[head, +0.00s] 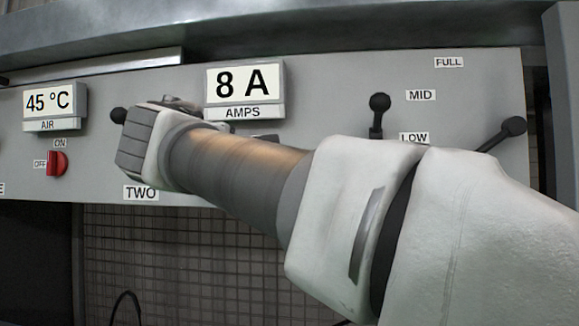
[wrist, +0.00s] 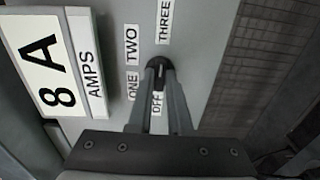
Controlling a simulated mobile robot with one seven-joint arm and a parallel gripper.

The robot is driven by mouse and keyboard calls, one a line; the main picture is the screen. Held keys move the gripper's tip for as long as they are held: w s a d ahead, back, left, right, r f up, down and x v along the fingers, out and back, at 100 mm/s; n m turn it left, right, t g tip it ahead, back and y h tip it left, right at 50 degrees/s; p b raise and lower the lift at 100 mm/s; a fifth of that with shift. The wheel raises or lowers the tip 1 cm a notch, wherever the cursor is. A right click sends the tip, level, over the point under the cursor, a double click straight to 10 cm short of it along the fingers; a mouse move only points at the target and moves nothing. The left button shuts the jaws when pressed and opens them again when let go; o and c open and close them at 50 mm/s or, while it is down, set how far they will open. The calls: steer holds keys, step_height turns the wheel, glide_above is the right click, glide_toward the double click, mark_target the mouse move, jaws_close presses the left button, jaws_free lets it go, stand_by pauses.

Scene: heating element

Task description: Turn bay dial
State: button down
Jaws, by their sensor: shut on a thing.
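The bay dial (wrist: 158,62) is a dark round knob on the grey panel, with labels ONE, TWO, THREE and OFF around it in the wrist view. My gripper (wrist: 161,70) is shut on it, one finger on each side. The fingers partly cover the knob, so its exact pointing cannot be told. In the head view my wrist and forearm hide the dial and the fingertips. Only the TWO label (head: 140,192) shows below my wrist there.
An 8 A amps display (head: 244,84) sits just above my forearm. A 45 °C air display (head: 51,103) and a red on/off switch (head: 57,163) are at left. Black-knobbed levers (head: 379,104) stand at right near FULL, MID and LOW labels. A mesh grille (head: 170,260) lies below the panel.

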stand_by(0.3)
steer(key=c, duration=0.8)
jaws_free()
steer(key=shift+c, duration=0.2)
steer(key=shift+s, duration=0.1)
